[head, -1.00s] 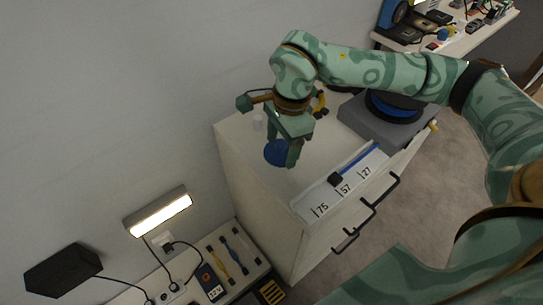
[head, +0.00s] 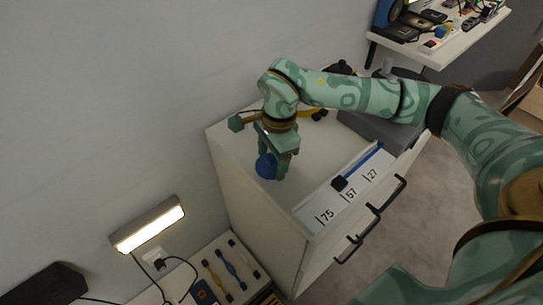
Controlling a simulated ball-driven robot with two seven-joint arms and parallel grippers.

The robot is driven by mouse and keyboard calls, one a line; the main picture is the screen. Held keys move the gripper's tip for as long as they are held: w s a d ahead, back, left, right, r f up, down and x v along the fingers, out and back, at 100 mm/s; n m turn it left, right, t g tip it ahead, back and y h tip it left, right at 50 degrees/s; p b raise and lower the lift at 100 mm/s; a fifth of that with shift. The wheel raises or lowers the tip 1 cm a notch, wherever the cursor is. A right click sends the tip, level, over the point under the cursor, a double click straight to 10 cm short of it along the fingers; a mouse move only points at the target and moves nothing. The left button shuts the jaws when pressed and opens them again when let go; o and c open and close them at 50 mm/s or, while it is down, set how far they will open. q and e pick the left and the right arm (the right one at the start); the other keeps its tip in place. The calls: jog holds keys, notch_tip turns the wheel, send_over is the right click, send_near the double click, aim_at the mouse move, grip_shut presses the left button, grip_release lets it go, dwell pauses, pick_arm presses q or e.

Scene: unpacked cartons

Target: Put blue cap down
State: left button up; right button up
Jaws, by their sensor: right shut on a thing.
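The blue cap (head: 266,166) is a round, dark blue piece in the head view, at the fingers of my right gripper (head: 275,172). My right gripper points down over the white cabinet top (head: 312,158) and is shut on the cap. The cap is near the left part of the cabinet top; I cannot tell whether it touches the surface. The fingers hide part of the cap. My left gripper is not in view.
A tray with number labels (head: 346,190) and a blue-edged strip lies along the cabinet's front edge. A grey device (head: 372,127) stands at the back right, partly behind my arm. A lit lamp (head: 148,229) is on the wall. Tools lie on a lower surface (head: 218,262).

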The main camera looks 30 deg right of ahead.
jog(key=o, duration=1)
jog(key=shift+o, duration=0.2)
pick_arm(q)
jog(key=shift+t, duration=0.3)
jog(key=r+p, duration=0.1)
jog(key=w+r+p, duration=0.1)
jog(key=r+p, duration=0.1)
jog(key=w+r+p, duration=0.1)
jog(key=p, duration=0.1)
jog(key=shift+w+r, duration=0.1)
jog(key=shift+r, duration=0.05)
pick_arm(e)
notch_tip(320, 180, up, 12)
jog(key=d, duration=0.1)
jog(key=shift+d, duration=0.2)
jog(key=shift+s, duration=0.1)
